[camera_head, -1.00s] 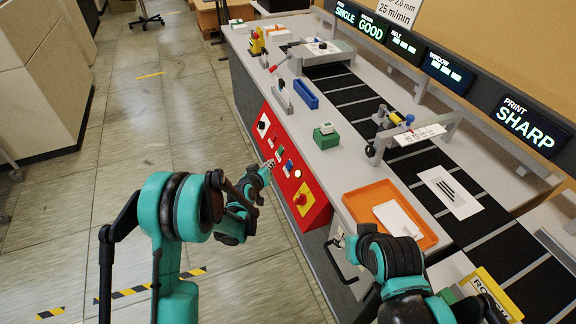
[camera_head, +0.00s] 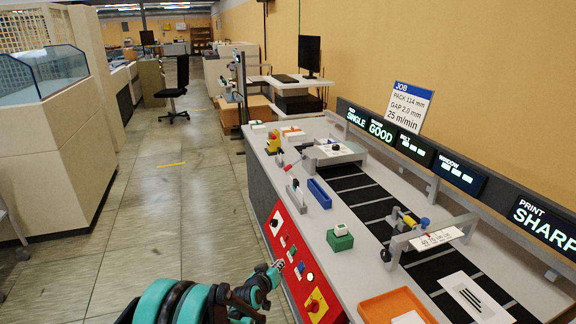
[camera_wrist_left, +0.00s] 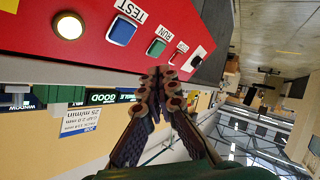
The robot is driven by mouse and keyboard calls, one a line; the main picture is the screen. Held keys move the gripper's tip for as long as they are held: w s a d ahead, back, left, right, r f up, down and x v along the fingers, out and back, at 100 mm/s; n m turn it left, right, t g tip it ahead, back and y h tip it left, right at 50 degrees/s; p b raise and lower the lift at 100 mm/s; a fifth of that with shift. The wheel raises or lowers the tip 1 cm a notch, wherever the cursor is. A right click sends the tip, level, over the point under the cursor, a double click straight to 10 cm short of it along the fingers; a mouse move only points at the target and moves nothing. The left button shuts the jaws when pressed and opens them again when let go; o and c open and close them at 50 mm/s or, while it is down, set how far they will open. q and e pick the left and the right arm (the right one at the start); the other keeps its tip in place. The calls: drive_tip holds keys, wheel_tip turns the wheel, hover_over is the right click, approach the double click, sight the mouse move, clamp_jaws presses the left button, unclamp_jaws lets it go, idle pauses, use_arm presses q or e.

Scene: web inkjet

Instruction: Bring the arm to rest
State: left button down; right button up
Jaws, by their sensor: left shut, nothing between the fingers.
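My left arm comes in at the bottom of the head view. My left gripper (camera_head: 279,266) is beside the front of the red control panel (camera_head: 298,262), close to its buttons. In the left wrist view the two fingers (camera_wrist_left: 162,74) meet at their tips, with nothing between them. The red panel (camera_wrist_left: 90,18) fills the top left there, with a lit round button (camera_wrist_left: 68,26), a blue TEST button (camera_wrist_left: 122,31) and a green RUN button (camera_wrist_left: 156,47). I cannot tell whether the fingertips touch the panel. My right gripper is not in view.
The grey bench carries a dark belt (camera_head: 375,210), a green block (camera_head: 340,240), a blue tray (camera_head: 319,194) and an orange tray (camera_head: 395,307). Displays read GOOD and SHARP at the back. A red-and-yellow stop button (camera_head: 313,304) sits on the panel. Open floor (camera_head: 160,220) lies left.

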use_arm(q)
drive_tip(key=s+a+r+m+g+y, duration=0.1)
drive_tip(key=s+a+r, duration=0.3)
drive_tip(key=s+r, duration=0.3)
drive_tip(key=s+a+r+g+y, duration=0.1)
drive_tip(key=s+a+r, duration=0.3)
drive_tip(key=s+r, duration=0.25)
drive_tip(key=s+a+g+y, duration=0.1)
drive_tip(key=s+a, duration=0.3)
drive_tip(key=s, duration=0.8)
drive_tip(key=s+a+f+g+y, duration=0.1)
drive_tip(key=s+a, duration=0.3)
drive_tip(key=s, duration=0.8)
drive_tip(key=shift+s+f+g+y, duration=0.3)
drive_tip(key=shift+s+g+y, duration=0.1)
drive_tip(key=shift+g, duration=0.3)
